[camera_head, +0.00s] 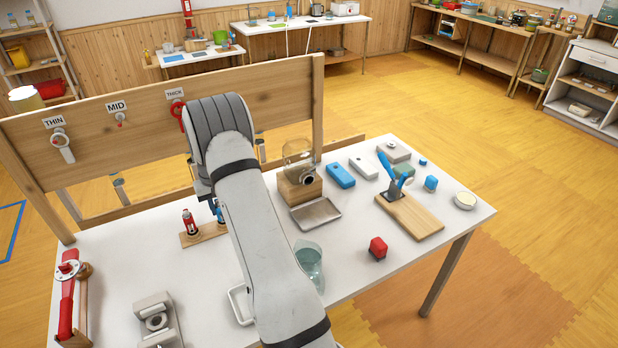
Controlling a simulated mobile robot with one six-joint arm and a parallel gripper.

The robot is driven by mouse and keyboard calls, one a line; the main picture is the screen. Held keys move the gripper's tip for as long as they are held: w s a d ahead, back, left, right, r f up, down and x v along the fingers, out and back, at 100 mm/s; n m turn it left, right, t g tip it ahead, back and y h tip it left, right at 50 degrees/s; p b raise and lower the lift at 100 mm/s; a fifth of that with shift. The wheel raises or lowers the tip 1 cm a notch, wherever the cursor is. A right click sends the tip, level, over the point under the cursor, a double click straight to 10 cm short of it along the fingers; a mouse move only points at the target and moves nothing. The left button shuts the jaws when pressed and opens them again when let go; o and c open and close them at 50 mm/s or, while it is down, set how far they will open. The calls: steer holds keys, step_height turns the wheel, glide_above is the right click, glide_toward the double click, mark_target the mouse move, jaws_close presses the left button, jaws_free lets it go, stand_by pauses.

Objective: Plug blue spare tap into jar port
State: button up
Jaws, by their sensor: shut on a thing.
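The glass jar (299,152) lies on a wooden block (291,192) in the middle of the table. A dark round port (308,180) shows at its front. My gripper (213,196) points down over a small wooden stand (205,236), left of the jar and apart from it. A blue piece (219,212), which looks like the blue spare tap, shows under the gripper at the stand's right end. My arm hides most of the fingers and the tap; whether the tap still touches the stand is unclear. A red tap (190,223) stands upright in the stand's left end.
A metal tray (316,213) lies before the jar and a clear beaker (309,262) nearer. Right are a red block (378,248), blue box (341,175) and wooden board (409,217) with a blue-handled tool. A tall wooden panel (280,95) with labelled taps stands behind.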

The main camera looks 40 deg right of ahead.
jaws_close()
steer(key=shift+w+r, duration=0.2)
steer(key=shift+r, duration=0.3)
steer(key=shift+r+p, duration=0.6)
steer(key=shift+r, duration=0.35)
steer(key=shift+s+r+p, duration=0.1)
steer(key=shift+r+p, duration=1.3)
steer(key=shift+r, duration=1.8)
steer(key=shift+a+f, duration=0.1)
